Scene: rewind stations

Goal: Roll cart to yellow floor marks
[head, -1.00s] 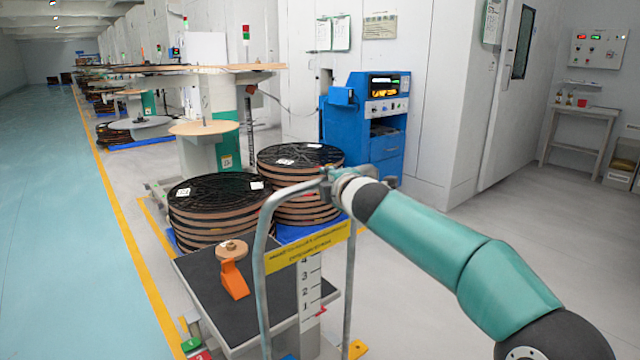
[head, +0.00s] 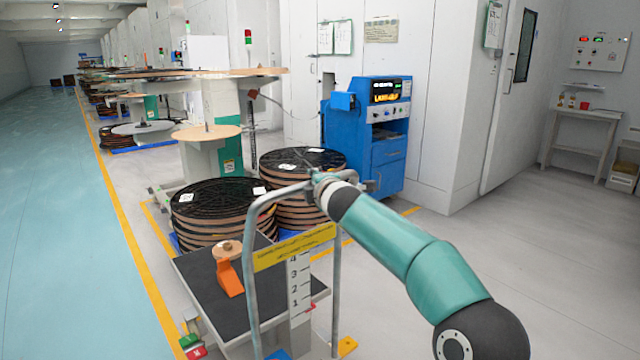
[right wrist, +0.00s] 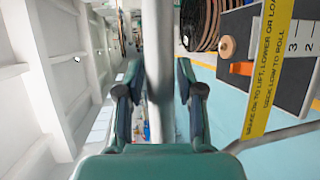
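The cart has a dark platform (head: 205,285), a grey tubular handle (head: 253,290) and a yellow label plate (head: 295,248). An orange wedge piece (head: 229,277) with a round wooden core rests on it. My right gripper (head: 318,178) is at the handle's top bar. Yellow floor marks (head: 155,222) run beside the reel stacks, partly hidden behind the cart; another stretch (head: 410,211) shows by the blue cabinet. My left gripper is out of view.
Stacks of black reels (head: 222,208) stand just behind the cart, close to its platform. A blue cabinet (head: 385,160) is beyond the handle. A long yellow line (head: 120,210) borders the clear teal aisle (head: 50,220). Grey floor at right (head: 530,250) is free.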

